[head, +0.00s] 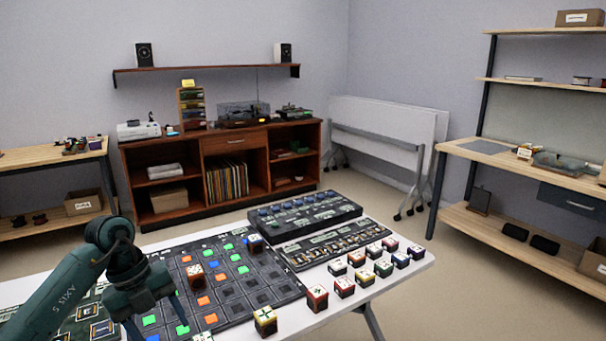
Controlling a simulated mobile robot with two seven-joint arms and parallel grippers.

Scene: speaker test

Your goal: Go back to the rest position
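My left arm comes in from the lower left of the head view. Its dark green gripper (157,325) points down over the left part of a dark grid board (262,297). Its two fingers are apart, and I see nothing held between them. The board has green and orange squares. A red-brown block (195,277) and a dark blue block (255,244) stand on it. My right gripper is not in view.
The board lies on a white table (385,292). Several small blocks (345,287) stand in rows at its right. Two dark panels (305,215) lie behind them. A wooden cabinet (222,170) stands at the back, and a shelf bench (530,170) stands at the right.

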